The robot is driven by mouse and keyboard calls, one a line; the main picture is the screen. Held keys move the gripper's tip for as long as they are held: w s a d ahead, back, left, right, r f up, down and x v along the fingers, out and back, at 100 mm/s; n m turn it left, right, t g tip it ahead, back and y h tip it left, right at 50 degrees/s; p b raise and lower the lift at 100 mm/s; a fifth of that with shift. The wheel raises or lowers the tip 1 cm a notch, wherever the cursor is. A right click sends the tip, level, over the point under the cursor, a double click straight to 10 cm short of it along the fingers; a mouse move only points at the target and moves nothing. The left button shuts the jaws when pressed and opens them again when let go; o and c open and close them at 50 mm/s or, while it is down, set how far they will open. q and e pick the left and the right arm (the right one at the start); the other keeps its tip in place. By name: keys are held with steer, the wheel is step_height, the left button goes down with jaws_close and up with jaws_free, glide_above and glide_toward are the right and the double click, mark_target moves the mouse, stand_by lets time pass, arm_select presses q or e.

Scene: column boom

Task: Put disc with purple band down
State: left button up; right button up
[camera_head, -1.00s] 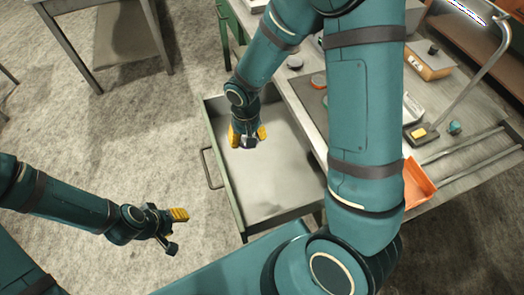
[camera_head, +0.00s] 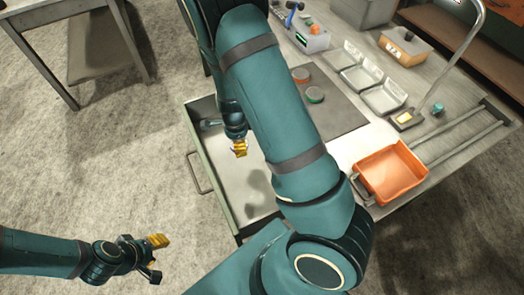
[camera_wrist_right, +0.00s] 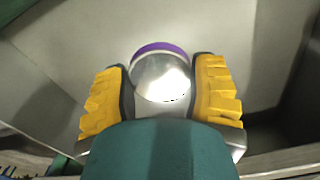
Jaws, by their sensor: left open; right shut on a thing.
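The disc with the purple band (camera_wrist_right: 160,72) is between the yellow fingers of my right gripper in the right wrist view. Its silver face is bright and the purple band shows along its far edge. My right gripper (camera_head: 239,148) is shut on it, over the open grey drawer (camera_head: 232,175) in the head view. The disc cannot be made out in the head view. The pale drawer floor (camera_wrist_right: 65,40) fills much of the wrist view behind the disc. My left gripper (camera_head: 154,257) is open and empty over the floor at the lower left.
My right arm hides part of the drawer and bench.

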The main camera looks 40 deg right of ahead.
mark_target(241, 161)
step_height(241, 161, down, 9)
steer(key=b, duration=0.3)
steer(key=shift+f, duration=0.15)
steer(key=shift+f, duration=0.15)
steer(key=o, duration=1.2)
step_height(241, 161, up, 12)
steer(key=p, duration=0.4)
